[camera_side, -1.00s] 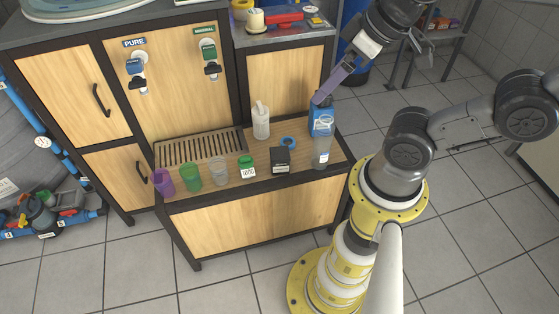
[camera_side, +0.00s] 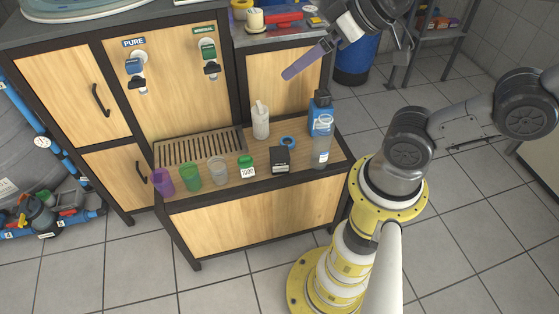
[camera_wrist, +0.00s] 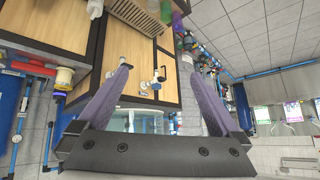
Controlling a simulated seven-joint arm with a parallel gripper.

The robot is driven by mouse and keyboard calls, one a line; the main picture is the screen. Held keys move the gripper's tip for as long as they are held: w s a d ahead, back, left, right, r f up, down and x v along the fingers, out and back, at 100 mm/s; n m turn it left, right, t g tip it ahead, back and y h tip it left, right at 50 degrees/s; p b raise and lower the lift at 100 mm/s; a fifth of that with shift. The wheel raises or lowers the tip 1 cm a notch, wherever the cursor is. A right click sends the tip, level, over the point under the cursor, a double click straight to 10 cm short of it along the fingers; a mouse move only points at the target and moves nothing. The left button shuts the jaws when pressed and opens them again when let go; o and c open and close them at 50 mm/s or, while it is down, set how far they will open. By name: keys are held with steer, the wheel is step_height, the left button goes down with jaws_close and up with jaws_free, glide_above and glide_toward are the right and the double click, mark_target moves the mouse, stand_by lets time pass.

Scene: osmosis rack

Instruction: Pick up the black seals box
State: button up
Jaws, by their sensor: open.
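The black seals box (camera_side: 280,161) is a small dark box with a pale label on its front. It stands on the wooden counter of the rack, between the green-capped jar and the tall clear bottle. My gripper (camera_side: 287,76) is in the air well above the counter, up from the box and beside the cabinet front. Its two purple fingers are spread wide with nothing between them in the wrist view (camera_wrist: 161,72). I cannot make out the black box in the wrist view.
A green-capped jar (camera_side: 247,168) stands left of the box, a blue ring (camera_side: 288,142) lies behind it. A clear bottle (camera_side: 321,150) and a blue bottle (camera_side: 320,112) stand to its right. A white bottle (camera_side: 261,122) and several cups stand further left.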

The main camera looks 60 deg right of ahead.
steer(key=w+d+f+m+t, duration=0.1)
steer(key=w+f+m, duration=0.2)
steer(key=w, duration=0.5)
steer(key=w+d+f+m, duration=0.1)
steer(key=w+f+m, duration=0.15)
steer(key=w, duration=0.65)
steer(key=m+g+h, duration=0.4)
steer(key=m+g, duration=0.1)
steer(key=g, duration=0.2)
glide_toward(280, 154)
steer(key=f, duration=0.1)
steer(key=shift+n, duration=0.25)
steer(key=x, duration=0.7)
steer(key=shift+w+d+f, duration=0.15)
steer(key=shift+d+f, duration=0.05)
steer(key=shift+d, duration=0.05)
steer(key=shift+t, duration=0.3)
steer(key=shift+x, duration=2.9)
steer(key=shift+c, duration=0.3)
